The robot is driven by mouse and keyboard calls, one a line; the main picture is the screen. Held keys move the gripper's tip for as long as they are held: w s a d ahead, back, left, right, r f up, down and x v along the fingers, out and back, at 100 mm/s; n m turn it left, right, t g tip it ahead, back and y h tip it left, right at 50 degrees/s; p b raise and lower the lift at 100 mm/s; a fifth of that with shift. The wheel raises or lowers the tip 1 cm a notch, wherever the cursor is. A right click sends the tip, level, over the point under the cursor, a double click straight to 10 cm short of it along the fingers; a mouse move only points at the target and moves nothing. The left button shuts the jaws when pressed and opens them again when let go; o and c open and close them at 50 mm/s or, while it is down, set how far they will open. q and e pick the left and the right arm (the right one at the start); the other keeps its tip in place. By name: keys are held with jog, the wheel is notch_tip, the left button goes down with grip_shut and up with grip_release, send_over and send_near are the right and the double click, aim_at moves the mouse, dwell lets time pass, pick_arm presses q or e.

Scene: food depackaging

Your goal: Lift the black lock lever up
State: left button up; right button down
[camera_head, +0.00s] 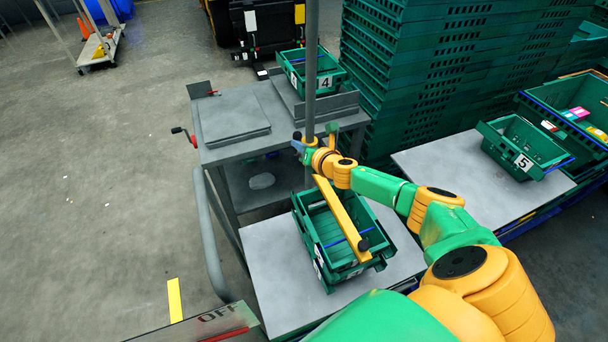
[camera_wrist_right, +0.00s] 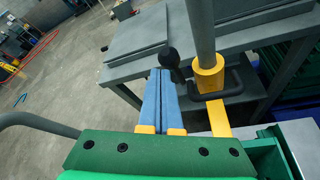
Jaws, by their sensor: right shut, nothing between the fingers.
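The black lock lever (camera_wrist_right: 232,88) is a dark bent bar at the yellow collar (camera_wrist_right: 208,76) on the grey upright pole. A round black knob (camera_wrist_right: 170,57) shows just beyond my fingertips in the right wrist view; in the head view a dark knob (camera_head: 297,135) shows left of the pole. My right gripper (camera_head: 300,147) is at the pole; its blue fingers (camera_wrist_right: 163,72) are shut with nothing between them. The fingertips are close to the knob; I cannot tell whether they touch. My left gripper is not in view.
A yellow bar (camera_head: 342,215) with a black end knob reaches from the pole over a green crate (camera_head: 327,273). A grey table (camera_head: 240,150) with a red-black crank (camera_head: 187,136) stands behind. Stacked green crates (camera_head: 430,80) stand back right. Open floor lies left.

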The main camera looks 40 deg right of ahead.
jog(key=shift+s+r+p, duration=0.1)
jog(key=shift+r+p, duration=0.75)
jog(key=shift+p, duration=0.05)
